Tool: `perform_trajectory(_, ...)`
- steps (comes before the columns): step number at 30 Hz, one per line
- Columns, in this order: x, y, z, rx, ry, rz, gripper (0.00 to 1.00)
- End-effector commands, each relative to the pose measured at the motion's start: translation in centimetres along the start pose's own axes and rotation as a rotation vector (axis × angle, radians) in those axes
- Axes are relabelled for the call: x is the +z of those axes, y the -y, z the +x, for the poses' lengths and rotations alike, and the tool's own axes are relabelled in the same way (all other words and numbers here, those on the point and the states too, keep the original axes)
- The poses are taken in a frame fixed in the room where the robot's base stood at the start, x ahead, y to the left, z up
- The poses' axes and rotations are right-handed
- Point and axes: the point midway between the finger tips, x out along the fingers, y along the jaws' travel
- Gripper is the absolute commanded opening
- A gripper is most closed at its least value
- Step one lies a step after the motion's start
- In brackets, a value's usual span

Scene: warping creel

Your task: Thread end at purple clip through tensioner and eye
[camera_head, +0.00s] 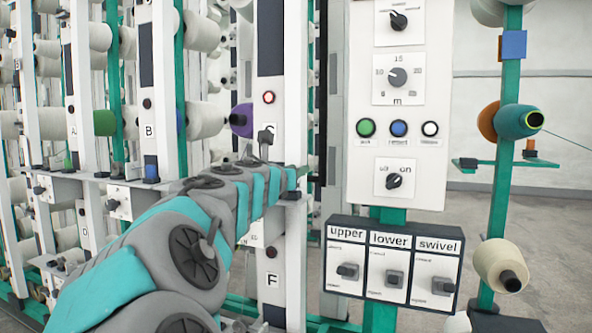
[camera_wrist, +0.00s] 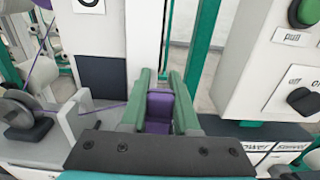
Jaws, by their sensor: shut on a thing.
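In the wrist view, my gripper (camera_wrist: 162,82) is shut on a purple block-like piece (camera_wrist: 159,108) that looks like the purple clip. Another stretch of purple thread rises at the upper left. Whether the thread passes between the discs cannot be told. In the head view, a purple cone (camera_head: 240,120) sits right of post B. My arm reaches to post F, and its fingertips are not clear there. I cannot identify the eye with certainty.
A white control panel (camera_head: 398,110) with knobs and buttons stands right of my arm. Below it is a switch box (camera_head: 390,265) marked upper, lower and swivel. Posts and cones crowd the left. A teal post (camera_head: 500,210) with cones stands at the right. Open floor shows between.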

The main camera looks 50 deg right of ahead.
Motion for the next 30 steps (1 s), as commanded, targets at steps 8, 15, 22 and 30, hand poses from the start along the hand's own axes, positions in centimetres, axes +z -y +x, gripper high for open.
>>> perform_trajectory(8, -0.9, 0.1, 0.0, -0.002, 0.0, -0.002, 0.0)
perform_trajectory(15, -1.0, 0.1, 0.0, -0.001, 0.0, 0.0, 0.0)
perform_trajectory(22, -1.2, 0.1, 0.0, -0.001, 0.0, 0.0, 0.0)
perform_trajectory(30, -1.6, 0.1, 0.0, -0.002, -0.001, 0.0, 0.4)
